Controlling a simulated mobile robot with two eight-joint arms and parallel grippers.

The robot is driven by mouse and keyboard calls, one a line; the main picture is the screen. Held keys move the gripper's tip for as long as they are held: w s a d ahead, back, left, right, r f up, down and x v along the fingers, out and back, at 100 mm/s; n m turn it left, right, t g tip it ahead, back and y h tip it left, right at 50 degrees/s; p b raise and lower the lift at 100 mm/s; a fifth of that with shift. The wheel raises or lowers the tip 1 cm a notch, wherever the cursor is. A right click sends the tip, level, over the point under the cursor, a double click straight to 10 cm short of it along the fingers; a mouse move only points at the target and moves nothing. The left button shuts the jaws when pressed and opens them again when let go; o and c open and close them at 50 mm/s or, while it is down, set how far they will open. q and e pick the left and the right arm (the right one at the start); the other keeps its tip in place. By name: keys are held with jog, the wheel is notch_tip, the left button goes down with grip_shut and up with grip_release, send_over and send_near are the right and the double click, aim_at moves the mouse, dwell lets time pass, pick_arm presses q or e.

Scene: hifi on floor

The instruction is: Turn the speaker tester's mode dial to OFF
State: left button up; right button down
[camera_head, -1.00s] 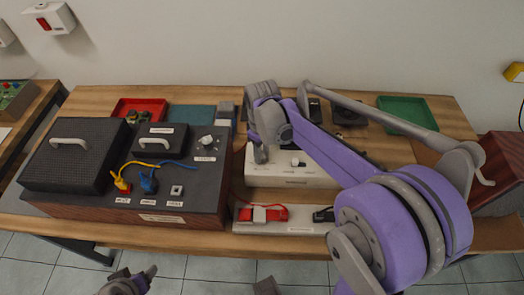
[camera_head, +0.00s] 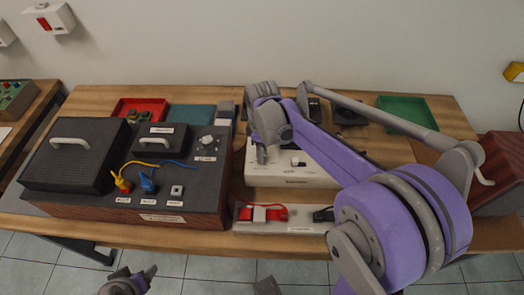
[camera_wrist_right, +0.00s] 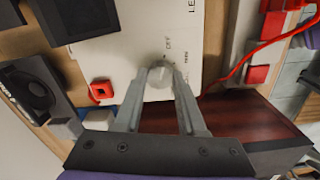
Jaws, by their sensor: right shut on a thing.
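The speaker tester looks to be the white box (camera_head: 290,177) in the middle of the bench, partly behind my right arm. In the right wrist view its white panel (camera_wrist_right: 125,60) fills the upper middle. A round pale dial (camera_wrist_right: 158,80) sits there, with an OFF mark and another small label beyond it. My right gripper (camera_wrist_right: 158,88) has its two fingers closed on the dial's sides. Which way the dial points is unclear. In the head view the right gripper (camera_head: 261,154) reaches down to the box's left part. Part of my left gripper (camera_head: 140,280) shows at the bottom edge.
A dark box (camera_head: 190,190) with coloured plugs and a knob stands left of the tester. A white strip (camera_head: 290,226) with a red piece lies in front. A red tray (camera_head: 122,106) and a green tray (camera_head: 407,112) are at the back. A red switch (camera_wrist_right: 102,91) sits near the dial.

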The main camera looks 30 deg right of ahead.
jog(key=c, duration=0.5)
grip_release()
jog(key=shift+r, duration=0.1)
notch_tip(320, 180, up, 11)
jog(key=p, duration=0.1)
jog(key=shift+f, duration=0.2)
jog(key=s+a+f+m+t+p, duration=0.1)
jog(key=s+a+f+m+t, duration=0.1)
jog(key=s, duration=0.5)
jog(key=s+a+f+m+t+p, duration=0.2)
jog(key=s+a+f+m+t, duration=0.1)
jog(key=s+m, duration=0.4)
jog(key=shift+s+a+f+p, duration=0.3)
jog(key=shift+s+a+f, duration=0.1)
jog(key=shift+s+a, duration=0.45)
